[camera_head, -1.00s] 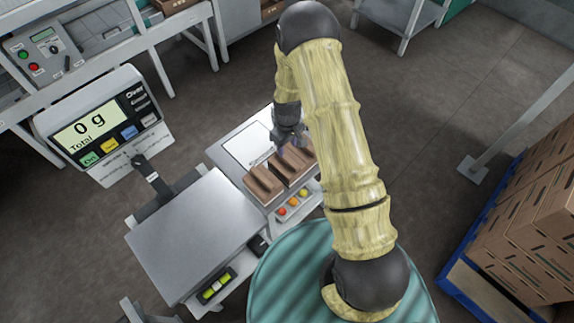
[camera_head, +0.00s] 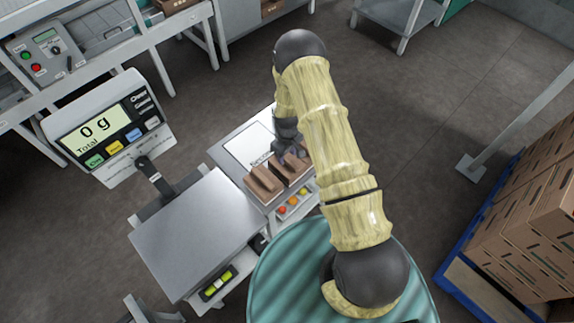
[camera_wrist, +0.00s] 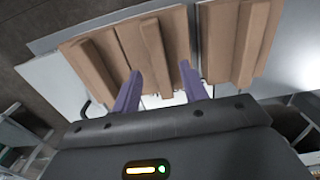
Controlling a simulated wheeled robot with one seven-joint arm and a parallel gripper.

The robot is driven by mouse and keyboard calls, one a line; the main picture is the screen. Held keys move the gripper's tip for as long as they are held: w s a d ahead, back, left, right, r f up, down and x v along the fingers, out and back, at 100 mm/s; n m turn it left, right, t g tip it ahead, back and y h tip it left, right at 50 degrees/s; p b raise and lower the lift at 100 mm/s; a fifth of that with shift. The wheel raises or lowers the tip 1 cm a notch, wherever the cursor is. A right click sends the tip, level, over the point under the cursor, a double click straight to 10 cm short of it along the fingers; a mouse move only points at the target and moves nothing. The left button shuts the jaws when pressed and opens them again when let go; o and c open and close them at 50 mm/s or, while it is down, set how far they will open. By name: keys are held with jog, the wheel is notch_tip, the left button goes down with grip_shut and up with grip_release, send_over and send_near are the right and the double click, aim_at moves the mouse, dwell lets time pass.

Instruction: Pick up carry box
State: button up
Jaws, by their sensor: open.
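Brown carry boxes with raised handle ridges stand side by side on the bench beside the scale. In the head view one box (camera_head: 264,182) is at the left, and another (camera_head: 288,174) is just right of it, partly under my gripper (camera_head: 290,153). In the wrist view a left box (camera_wrist: 85,68), a middle box (camera_wrist: 170,32) and a right box (camera_wrist: 258,35) show. My gripper (camera_wrist: 160,72) is open; its two purple fingers point at the middle box, one on each side of its ridge. I cannot tell whether they touch it.
A scale plate (camera_head: 195,235) and its display (camera_head: 108,132) reading 0 g stand to the left. Red, orange and yellow buttons (camera_head: 292,202) sit in front of the boxes. Stacked cartons (camera_head: 530,225) on a blue pallet are at the right. Open floor lies beyond.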

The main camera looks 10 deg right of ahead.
aim_at(287, 166)
jog(key=shift+f, duration=1.15)
grip_shut()
